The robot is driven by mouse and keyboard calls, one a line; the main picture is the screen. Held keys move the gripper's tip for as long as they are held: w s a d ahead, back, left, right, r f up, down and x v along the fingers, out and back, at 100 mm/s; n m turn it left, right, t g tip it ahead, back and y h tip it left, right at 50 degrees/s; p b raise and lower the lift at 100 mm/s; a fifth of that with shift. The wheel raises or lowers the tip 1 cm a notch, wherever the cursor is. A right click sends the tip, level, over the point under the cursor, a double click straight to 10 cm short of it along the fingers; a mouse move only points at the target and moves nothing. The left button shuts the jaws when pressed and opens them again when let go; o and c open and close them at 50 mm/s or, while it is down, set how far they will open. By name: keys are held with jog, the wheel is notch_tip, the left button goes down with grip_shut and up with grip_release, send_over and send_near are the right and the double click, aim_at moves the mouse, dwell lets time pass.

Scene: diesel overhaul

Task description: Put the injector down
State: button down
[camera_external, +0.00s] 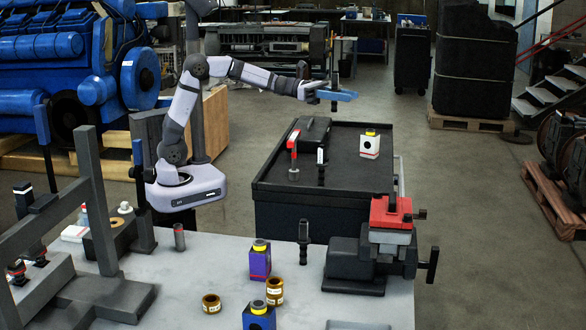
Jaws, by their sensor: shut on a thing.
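My gripper (331,95) is raised above the black cart, toward its back right part. It is shut on a slim dark upright piece, which looks like the injector (334,79); blue gripper parts cross in front of its middle. Its lower end hangs clear above the cart top. Another slim dark injector-like piece with a pale top (321,160) stands on the cart. A similar black one (303,232) stands on the grey table in front.
The black cart (345,145) also bears a red-topped tool (293,150), a dark case (306,130) and a white box with a yellow cap (370,145).

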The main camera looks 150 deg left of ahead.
jog(key=shift+w+f, duration=0.1)
jog(key=shift+f, duration=1.05)
jog(key=shift+f, duration=0.1)
jog(key=p, duration=0.1)
send_over(342, 172)
notch_tip(342, 172, down, 14)
jog(key=shift+w, duration=0.15)
jog(key=shift+f+p, duration=0.35)
jog(key=shift+f, duration=1.55)
jog(key=shift+f, duration=0.15)
jog(key=c, duration=1.7)
grip_release()
jog(key=shift+f, duration=0.1)
jog(key=o, duration=0.4)
